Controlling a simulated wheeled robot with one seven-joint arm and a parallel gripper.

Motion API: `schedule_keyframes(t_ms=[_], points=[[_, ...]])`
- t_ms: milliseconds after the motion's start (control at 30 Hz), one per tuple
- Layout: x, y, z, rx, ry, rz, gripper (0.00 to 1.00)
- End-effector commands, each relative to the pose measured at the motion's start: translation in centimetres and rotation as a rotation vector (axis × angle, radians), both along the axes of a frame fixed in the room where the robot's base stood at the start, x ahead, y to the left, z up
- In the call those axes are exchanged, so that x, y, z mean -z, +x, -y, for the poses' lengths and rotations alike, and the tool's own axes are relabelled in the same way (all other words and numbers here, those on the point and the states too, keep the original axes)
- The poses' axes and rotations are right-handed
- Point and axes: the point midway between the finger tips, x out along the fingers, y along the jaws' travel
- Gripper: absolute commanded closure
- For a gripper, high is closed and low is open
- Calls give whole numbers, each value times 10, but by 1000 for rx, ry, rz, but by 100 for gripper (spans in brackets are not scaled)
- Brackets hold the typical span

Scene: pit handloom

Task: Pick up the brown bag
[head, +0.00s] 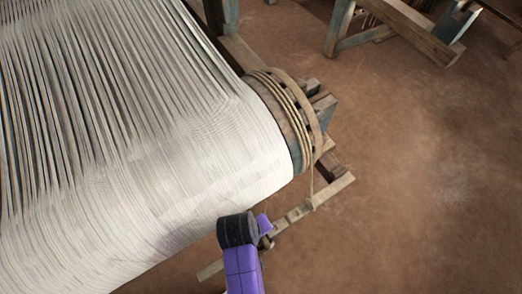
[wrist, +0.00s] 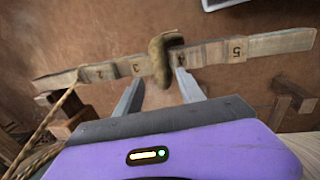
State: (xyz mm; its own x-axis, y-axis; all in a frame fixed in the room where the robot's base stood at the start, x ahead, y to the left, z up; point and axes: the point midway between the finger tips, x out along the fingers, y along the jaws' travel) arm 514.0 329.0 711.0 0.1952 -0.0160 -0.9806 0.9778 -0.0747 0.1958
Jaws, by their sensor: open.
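The brown bag (wrist: 160,58), a small mustard-brown lumpy shape, hangs over a numbered wooden bar (wrist: 210,53) in the wrist view. My gripper (wrist: 160,77) is open, with one grey finger on each side below the bag. The bag's lower end shows near the gap between the fingertips; I cannot tell whether they touch it. In the head view my purple and black arm end (head: 242,262) is beside the bar, and a small brown bit that may be the bag (head: 266,243) shows next to it. My arm hides the fingers there.
The loom's white warp sheet (head: 150,150) fills the left of the head view, wound on a roller with a wooden rim and rope (head: 290,115). Rope (wrist: 45,125) also hangs at the left in the wrist view. Bare brown floor (head: 420,180) is open at right.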

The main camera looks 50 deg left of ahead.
Motion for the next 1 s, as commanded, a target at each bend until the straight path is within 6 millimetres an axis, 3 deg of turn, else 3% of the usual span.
schedule_keyframes(t_ms=[200,533,767,1000], points=[[30,5,3,1,-2,-1,54],[36,6,2,2,1,0,54],[36,6,2,2,1,0,99],[36,6,2,2,1,0,100]])
